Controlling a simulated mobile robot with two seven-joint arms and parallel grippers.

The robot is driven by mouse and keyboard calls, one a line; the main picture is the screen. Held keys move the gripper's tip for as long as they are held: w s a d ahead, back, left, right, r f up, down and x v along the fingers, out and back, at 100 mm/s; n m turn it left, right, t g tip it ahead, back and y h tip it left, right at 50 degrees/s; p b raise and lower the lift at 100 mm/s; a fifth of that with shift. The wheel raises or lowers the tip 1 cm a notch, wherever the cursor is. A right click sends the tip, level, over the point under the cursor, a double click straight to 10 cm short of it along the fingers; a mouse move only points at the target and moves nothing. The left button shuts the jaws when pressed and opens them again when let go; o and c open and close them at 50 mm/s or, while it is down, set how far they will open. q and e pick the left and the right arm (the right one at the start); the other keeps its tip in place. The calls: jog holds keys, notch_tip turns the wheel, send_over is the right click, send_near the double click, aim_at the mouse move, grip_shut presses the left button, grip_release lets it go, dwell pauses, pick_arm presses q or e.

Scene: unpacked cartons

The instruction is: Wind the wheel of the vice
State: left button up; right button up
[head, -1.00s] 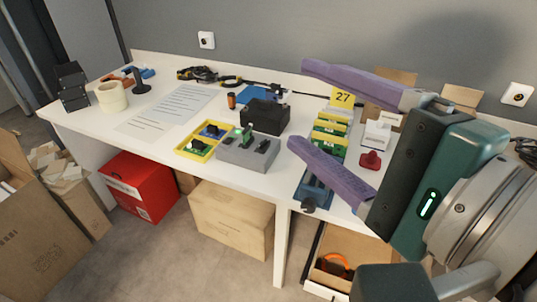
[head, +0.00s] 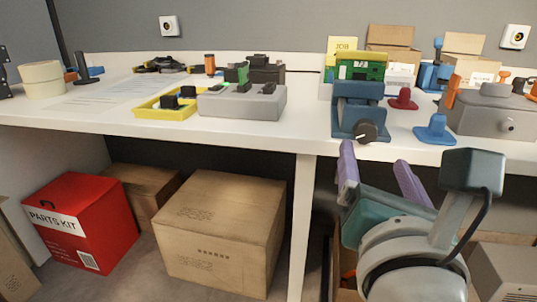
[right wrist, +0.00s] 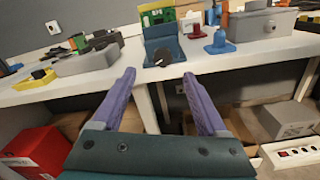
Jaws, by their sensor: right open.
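The blue vice (head: 358,100) stands at the front edge of the white table, with its dark round wheel (head: 365,132) on the front face. A green board (head: 360,68) shows at the top of the vice; I cannot tell whether the jaws hold it. My right gripper (head: 375,156) has its two purple fingers spread, with nothing between them, in front of and below the wheel. In the right wrist view the wheel (right wrist: 163,57) lies beyond the gap between the fingertips (right wrist: 159,74), apart from both. My left gripper is out of view.
A blue stamp-like piece (head: 435,130), a red one (head: 403,99) and a grey box (head: 490,112) stand right of the vice. A grey block (head: 242,101) and yellow tray (head: 150,110) lie left. Cartons (head: 220,235) and a table leg (head: 300,215) are below.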

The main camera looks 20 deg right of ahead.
aim_at(367, 133)
jog(key=x, duration=1)
jog(key=shift+s+d+f, duration=0.15)
jog(key=shift+d, duration=0.05)
grip_shut()
